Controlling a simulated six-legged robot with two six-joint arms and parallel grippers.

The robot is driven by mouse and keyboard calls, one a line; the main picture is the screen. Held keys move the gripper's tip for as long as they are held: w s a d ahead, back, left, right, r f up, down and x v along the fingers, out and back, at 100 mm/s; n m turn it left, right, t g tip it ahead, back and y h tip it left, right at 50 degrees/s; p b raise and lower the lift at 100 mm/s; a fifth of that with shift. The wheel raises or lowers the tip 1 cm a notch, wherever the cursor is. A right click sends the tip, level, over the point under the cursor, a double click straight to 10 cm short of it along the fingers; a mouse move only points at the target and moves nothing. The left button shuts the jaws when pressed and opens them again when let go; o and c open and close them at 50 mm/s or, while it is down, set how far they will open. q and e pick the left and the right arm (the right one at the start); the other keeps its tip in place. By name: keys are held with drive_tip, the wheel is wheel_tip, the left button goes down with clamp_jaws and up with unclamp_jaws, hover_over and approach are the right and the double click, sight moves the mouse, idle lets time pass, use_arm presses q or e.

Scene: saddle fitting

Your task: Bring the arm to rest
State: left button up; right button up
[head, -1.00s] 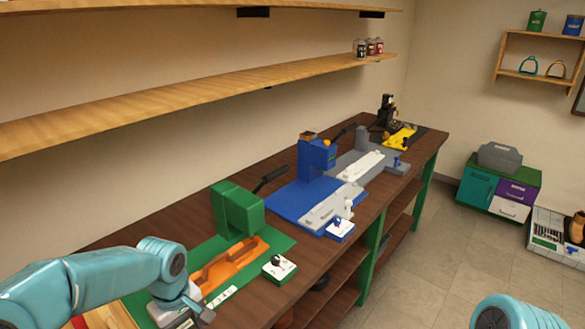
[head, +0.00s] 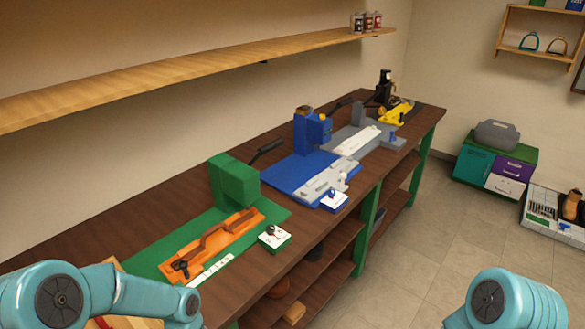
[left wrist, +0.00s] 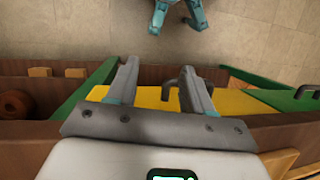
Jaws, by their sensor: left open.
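My left arm (head: 115,291) is bent at the lower left of the head view, in front of the near end of the bench. Its gripper is outside that view. In the left wrist view my left gripper (left wrist: 158,72) has its two fingers spread apart, with nothing held between them. Beyond the fingers are a yellow surface (left wrist: 150,97) and a dark hooked handle (left wrist: 172,90); the fingers appear apart from both. My right arm (head: 508,300) shows only as a teal link at the lower right; its gripper is out of view.
A dark wooden bench (head: 130,228) carries a green press (head: 234,182) with an orange fixture (head: 240,232), a blue press (head: 309,130) and a yellow fixture (head: 397,113).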

use_arm(q)
drive_tip(key=s+d+f+m+t+h, duration=0.2)
drive_tip(key=s+d+f+m+t, duration=0.2)
drive_tip(key=s+d+f+m, duration=0.3)
wheel_tip(320, 180, down, 2)
drive_tip(key=s, duration=0.2)
drive_tip(key=shift+s+d, duration=0.3)
